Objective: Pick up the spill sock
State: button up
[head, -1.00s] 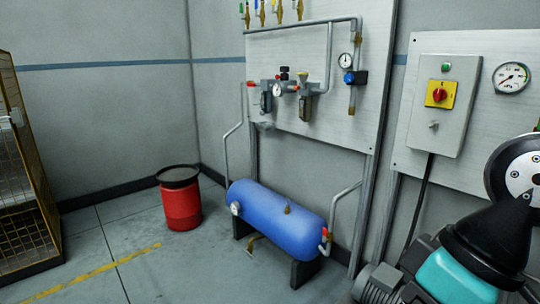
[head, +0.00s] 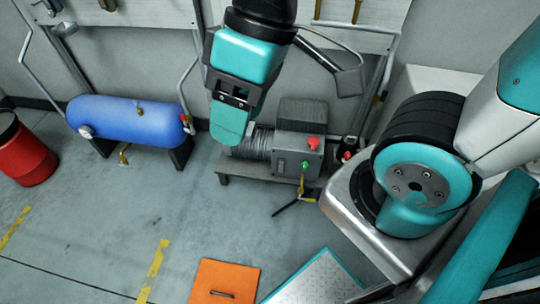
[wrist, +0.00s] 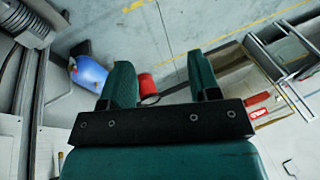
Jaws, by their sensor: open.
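I cannot make out a spill sock in either view. My gripper (head: 231,128) hangs in the upper middle of the head view, in front of the compressor unit and apart from it. In the wrist view my gripper (wrist: 162,72) shows two teal fingers spread wide, with nothing between them at the tips. The red bin and the floor show far beyond the fingers.
A blue tank (head: 125,118) and a red bin (head: 24,157) stand at left. The compressor unit (head: 298,156) sits on a low stand by the wall. An orange plate (head: 222,283) lies at the front. The floor between is mostly clear.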

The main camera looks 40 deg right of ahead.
aim_at(293, 202)
jog(key=z, duration=1.05)
jog(key=k, duration=1)
jog(key=u, duration=1.05)
